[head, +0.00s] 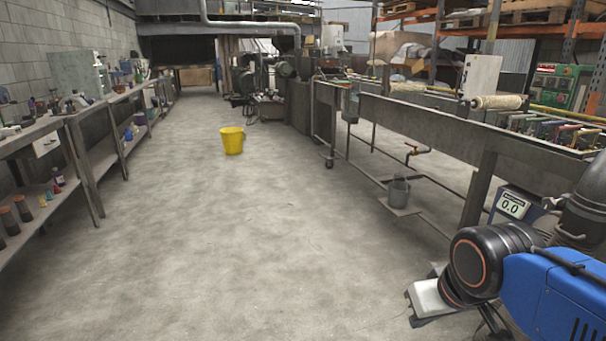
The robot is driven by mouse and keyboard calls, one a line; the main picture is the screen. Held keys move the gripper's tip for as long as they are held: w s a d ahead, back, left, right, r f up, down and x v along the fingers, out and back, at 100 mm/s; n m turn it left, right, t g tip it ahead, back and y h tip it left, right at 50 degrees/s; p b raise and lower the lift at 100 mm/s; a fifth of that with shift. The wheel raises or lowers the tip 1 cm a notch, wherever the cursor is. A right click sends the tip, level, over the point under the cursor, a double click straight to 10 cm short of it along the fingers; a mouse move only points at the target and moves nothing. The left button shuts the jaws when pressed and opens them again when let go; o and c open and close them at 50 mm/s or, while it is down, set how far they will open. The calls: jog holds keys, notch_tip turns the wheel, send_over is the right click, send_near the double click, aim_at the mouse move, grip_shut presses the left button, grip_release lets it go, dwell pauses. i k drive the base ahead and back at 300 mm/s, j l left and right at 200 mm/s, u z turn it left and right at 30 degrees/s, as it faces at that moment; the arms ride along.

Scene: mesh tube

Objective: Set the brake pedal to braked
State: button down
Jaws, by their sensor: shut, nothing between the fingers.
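I cannot make out a brake pedal in the head view. My gripper (413,305) is at the lower right, at the end of my arm, above the bare floor. Its pale body is seen from the side and its fingers look small and dark. It is shut and holds nothing. It touches nothing that I can see. My arm hides part of the floor and the area at the lower right.
A long metal trough bench (440,123) runs along the right. A unit reading 0.0 (512,205) stands near my arm. A grey bucket (398,191) sits under the bench. A yellow bucket (231,141) stands mid-floor. Shelves (70,117) line the left.

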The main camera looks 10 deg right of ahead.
aim_at(431, 264)
jog(key=i+z, duration=0.25)
jog(key=i, duration=0.2)
jog(key=i+j+z, duration=0.2)
jog(key=i, duration=0.25)
jog(key=i+j+z, duration=0.25)
jog(key=i, duration=0.2)
jog(key=i+j+z, duration=0.25)
jog(key=i+j, duration=0.05)
jog(key=i, duration=0.1)
